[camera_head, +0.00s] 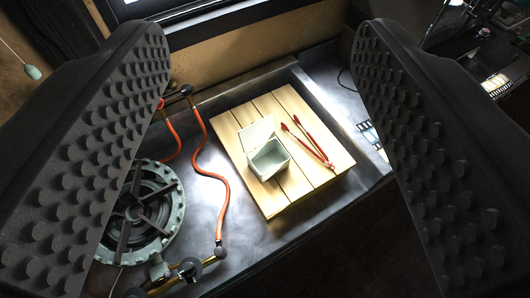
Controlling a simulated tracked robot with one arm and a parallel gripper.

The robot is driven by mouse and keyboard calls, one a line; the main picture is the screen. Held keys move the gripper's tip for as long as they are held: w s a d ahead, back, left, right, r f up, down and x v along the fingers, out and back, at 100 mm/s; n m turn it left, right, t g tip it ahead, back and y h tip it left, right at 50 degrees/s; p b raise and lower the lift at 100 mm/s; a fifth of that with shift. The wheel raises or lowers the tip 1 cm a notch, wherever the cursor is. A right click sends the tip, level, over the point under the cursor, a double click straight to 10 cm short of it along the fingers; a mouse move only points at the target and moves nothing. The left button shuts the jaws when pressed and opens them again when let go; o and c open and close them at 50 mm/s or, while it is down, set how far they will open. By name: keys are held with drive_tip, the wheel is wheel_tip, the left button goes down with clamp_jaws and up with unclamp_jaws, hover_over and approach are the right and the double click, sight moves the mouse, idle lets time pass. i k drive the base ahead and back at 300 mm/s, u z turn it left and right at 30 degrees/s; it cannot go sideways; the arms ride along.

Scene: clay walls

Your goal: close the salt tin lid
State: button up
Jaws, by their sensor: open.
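The salt tin (269,160) is a small pale green-white box standing on a light slatted wooden board (318,172). Its lid (257,132) is open and stands up at the tin's far side. Nothing is between the fingertips.
Red tongs (312,145) lie on the board right of the tin. A gas burner (146,213) with a greenish ring stands at the left. An orange hose (216,170) runs between burner and board. A wall (240,48) rises behind the dark counter.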

sight(259, 131)
drive_tip(key=z, duration=0.5)
drive_tip(key=k, duration=1.3)
drive_tip(key=z, duration=0.45)
drive_tip(key=i, duration=1)
drive_tip(key=u, duration=0.75)
drive_tip(key=i, duration=0.9)
drive_tip(key=u, duration=0.45)
